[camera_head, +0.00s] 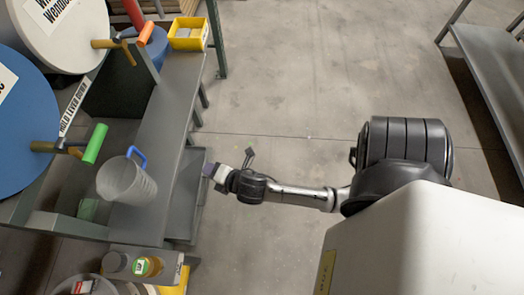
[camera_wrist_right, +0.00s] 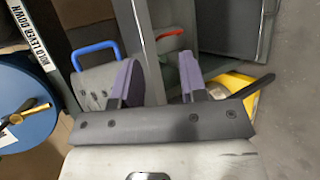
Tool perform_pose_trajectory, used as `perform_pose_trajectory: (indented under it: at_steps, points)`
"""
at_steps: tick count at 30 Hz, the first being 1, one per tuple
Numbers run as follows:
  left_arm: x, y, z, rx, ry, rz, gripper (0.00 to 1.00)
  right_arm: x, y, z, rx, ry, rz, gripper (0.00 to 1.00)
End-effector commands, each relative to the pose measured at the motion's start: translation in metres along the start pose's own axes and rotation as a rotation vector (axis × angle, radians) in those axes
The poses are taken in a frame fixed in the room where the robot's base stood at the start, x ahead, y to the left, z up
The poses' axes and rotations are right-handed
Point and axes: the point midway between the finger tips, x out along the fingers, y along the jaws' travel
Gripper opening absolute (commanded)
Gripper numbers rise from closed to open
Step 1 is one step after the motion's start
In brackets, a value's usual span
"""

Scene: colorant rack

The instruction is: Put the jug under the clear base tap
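The translucent jug (camera_head: 122,182) with a blue handle stands on the grey rack shelf at the left of the head view, below and right of a green-handled tap (camera_head: 95,143). My right gripper (camera_head: 213,172) is to the right of the jug, just beyond the shelf's outer edge and apart from the jug. In the right wrist view its purple fingers (camera_wrist_right: 157,80) are spread with nothing visible between them. A blue loop (camera_wrist_right: 95,53), which looks like a handle, lies left of the fingers. I cannot tell from the labels which tap is the clear base one. My left gripper is out of view.
A blue drum (camera_head: 22,125) and a white drum (camera_head: 60,35) lie on the rack, with an orange-handled tap (camera_head: 145,35) near. A yellow bin (camera_head: 188,34) stands at the back. Small containers (camera_head: 147,266) stand at the front. The floor (camera_head: 310,80) right of the rack is clear.

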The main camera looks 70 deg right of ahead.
Motion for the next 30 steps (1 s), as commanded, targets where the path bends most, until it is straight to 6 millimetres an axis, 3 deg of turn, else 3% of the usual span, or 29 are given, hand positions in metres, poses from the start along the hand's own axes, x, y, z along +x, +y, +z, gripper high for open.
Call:
perform_pose_trajectory:
  at_steps: [3,6,12,19,30]
  points:
    - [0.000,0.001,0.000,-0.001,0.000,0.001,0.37,-0.036,-0.031,-0.002,0.431,-0.007,-0.218,0.39]
    - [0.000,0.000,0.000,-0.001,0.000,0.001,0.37,-0.066,-0.053,-0.007,0.737,-0.048,-0.390,0.39]
    - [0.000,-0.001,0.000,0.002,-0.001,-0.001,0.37,-0.119,-0.079,-0.016,1.142,-0.176,-0.652,0.39]
    - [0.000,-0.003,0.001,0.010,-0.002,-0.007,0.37,-0.149,-0.089,-0.021,1.324,-0.277,-0.785,0.39]
    - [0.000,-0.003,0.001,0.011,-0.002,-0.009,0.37,-0.152,-0.090,-0.021,1.343,-0.291,-0.799,0.39]
